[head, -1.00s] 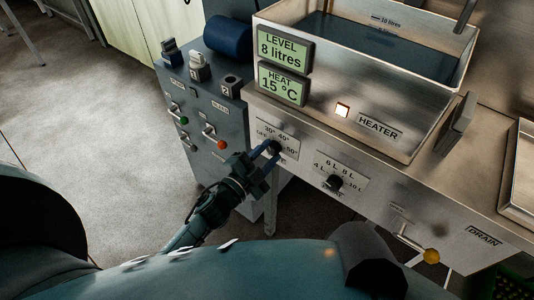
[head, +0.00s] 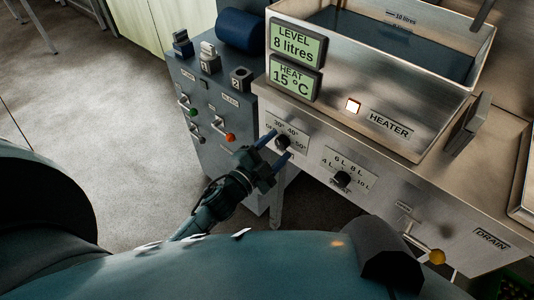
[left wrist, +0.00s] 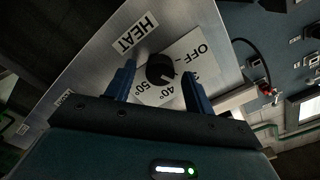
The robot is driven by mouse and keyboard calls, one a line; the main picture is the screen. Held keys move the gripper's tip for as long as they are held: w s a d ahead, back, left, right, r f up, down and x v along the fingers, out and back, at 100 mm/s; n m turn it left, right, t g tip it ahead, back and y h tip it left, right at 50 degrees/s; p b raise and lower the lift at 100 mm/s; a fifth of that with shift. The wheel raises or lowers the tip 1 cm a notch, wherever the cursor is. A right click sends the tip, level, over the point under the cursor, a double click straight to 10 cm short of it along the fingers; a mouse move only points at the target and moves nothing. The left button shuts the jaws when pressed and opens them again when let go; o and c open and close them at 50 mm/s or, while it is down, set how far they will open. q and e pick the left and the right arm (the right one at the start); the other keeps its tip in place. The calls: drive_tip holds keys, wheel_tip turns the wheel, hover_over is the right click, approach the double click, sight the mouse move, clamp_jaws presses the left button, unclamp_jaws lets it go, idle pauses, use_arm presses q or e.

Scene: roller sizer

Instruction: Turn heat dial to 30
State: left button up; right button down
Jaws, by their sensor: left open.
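The heat dial (head: 283,142) is a small black knob on a white scale plate on the steel tank's front. It also shows in the left wrist view (left wrist: 160,68), where a small white mark on it faces the lower right, toward the 30–40 side of the scale. The exact reading is unclear. My left gripper (head: 277,146) is open at the dial. Its two blue fingers lie to either side of the knob in the left wrist view (left wrist: 160,78), with gaps visible. The HEAT display (head: 294,80) reads 15 °C. My right gripper is not in view.
The level dial (head: 342,179) sits to the right on the same front panel. A lit heater lamp (head: 353,106) is above it. A drain lever with a yellow knob (head: 437,256) sticks out at the lower right. A grey control cabinet (head: 212,120) stands to the left.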

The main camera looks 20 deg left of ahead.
use_arm(q)
drive_tip(key=v, duration=1.3)
